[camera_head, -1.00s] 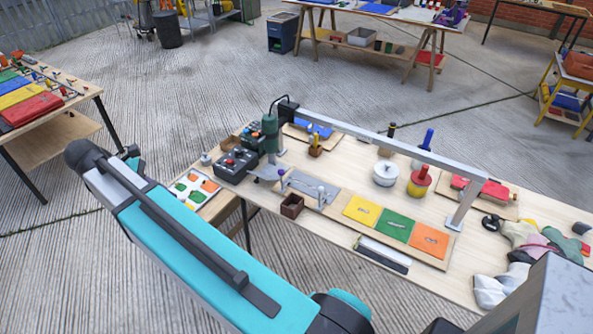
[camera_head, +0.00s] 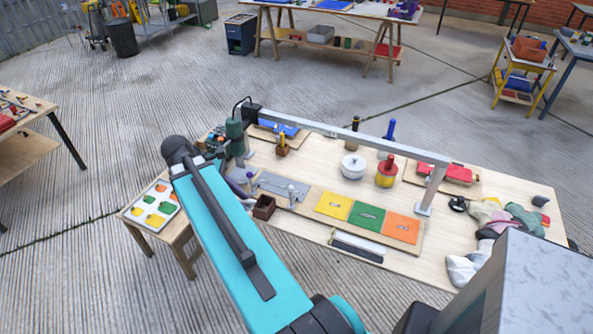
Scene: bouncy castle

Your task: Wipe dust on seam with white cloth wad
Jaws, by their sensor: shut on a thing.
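My teal arm reaches up from the bottom of the view, with its dark joint over the left end of the workbench (camera_head: 300,232). My gripper is not visible; the arm may hide it. I cannot make out a white cloth wad in it. Yellow (camera_head: 333,206), green (camera_head: 367,217) and orange (camera_head: 402,228) panels lie in a row on a board on the bench, each with a small pale mark in the middle. I cannot tell which holds the dusty seam. A whitish cloth (camera_head: 461,269) lies at the bench's right front, beside a pile of coloured cloths (camera_head: 497,217).
A grey metal frame (camera_head: 350,136) spans the bench behind the panels. A white lidded pot (camera_head: 353,166) and a red-and-yellow pot (camera_head: 386,174) stand beneath it. A small brown box (camera_head: 264,207) sits left of the panels. A low stool (camera_head: 133,222) holds a paint tray.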

